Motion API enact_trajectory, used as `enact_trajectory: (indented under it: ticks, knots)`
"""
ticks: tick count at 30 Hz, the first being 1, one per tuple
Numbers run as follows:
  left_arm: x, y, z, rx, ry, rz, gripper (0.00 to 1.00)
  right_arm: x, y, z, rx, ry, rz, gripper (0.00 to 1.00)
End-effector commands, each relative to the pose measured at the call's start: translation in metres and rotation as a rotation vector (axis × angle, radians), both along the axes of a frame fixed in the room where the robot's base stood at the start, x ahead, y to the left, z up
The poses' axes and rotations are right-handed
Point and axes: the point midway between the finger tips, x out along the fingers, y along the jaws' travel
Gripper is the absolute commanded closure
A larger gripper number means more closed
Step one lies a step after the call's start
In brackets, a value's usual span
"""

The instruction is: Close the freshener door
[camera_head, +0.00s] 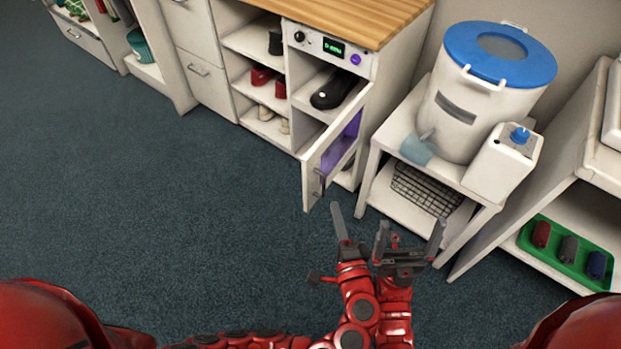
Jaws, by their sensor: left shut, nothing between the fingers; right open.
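The freshener is the white cabinet section with a control panel (330,46) carrying a knob, a green display and a purple button. Its white door (338,140) stands open, swung out into the room, with a small handle near its outer edge. Purple shows on its inner side. A dark shoe (333,90) sits on the shelf inside. My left gripper (337,208) is shut and empty, its tip just right of the door's lower outer corner in the picture; whether it touches is unclear. My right gripper (410,236) is open and empty, close beside the left one.
A shelf at right holds a green tray (571,268). Shoe shelves (250,42) lie left. The dark carpet (180,200) is clear at left.

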Motion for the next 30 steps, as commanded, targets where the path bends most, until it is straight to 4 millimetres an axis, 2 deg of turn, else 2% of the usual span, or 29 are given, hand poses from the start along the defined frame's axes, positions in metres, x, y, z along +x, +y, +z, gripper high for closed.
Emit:
enact_trajectory:
  ticks: [5, 16, 22, 30]
  knots:
    - [0.022, 0.007, 0.001, -0.001, 0.001, 0.009, 1.0, 0.0, 0.0, 0.002, 0.0, 0.0, 0.0, 0.0]
    - [0.099, 0.024, 0.002, -0.001, 0.001, 0.007, 1.0, 0.0, 0.0, 0.008, 0.0, 0.0, 0.0, 0.0]
    - [0.112, 0.048, 0.0, 0.001, 0.002, 0.002, 1.0, 0.0, 0.0, 0.012, 0.0, 0.0, 0.0, 0.0]
    - [0.117, 0.055, 0.0, 0.0, 0.002, -0.001, 1.0, 0.0, 0.0, 0.013, 0.0, 0.0, 0.0, 0.0]
